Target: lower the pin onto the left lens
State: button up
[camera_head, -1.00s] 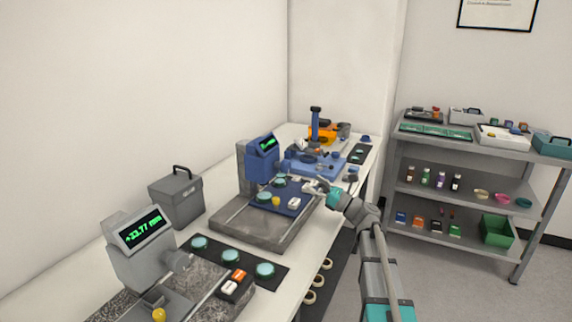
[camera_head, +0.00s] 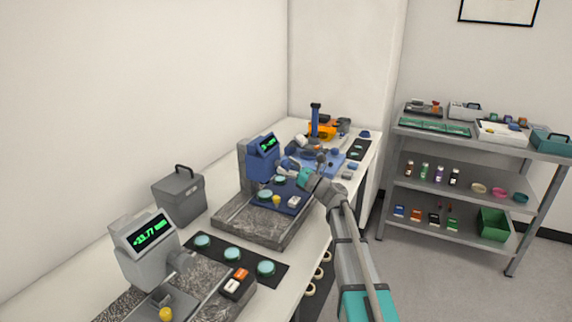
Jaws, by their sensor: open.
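The blue measuring head (camera_head: 258,163) with a green display stands on a grey stone base (camera_head: 247,232) in the middle of the bench. On its dark blue stage lie two pale teal lenses, one at the left (camera_head: 265,194) and one further back (camera_head: 280,181). A yellow knob (camera_head: 276,200) and a white switch block (camera_head: 294,202) sit in front of them. The pin is too small to make out. My gripper (camera_head: 284,168) is open at the right side of the blue head, above and behind the lenses. Its fingers are small, and contact cannot be told.
A grey gauge (camera_head: 142,252) with a green display stands at the front left, beside a black mat holding three teal lenses (camera_head: 232,254). A grey case (camera_head: 180,194) stands behind. Blue and orange devices (camera_head: 322,129) crowd the far bench. A shelf (camera_head: 455,180) stands at right.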

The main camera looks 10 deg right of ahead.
jog(key=c, duration=1.1)
jog(key=shift+c, duration=0.2)
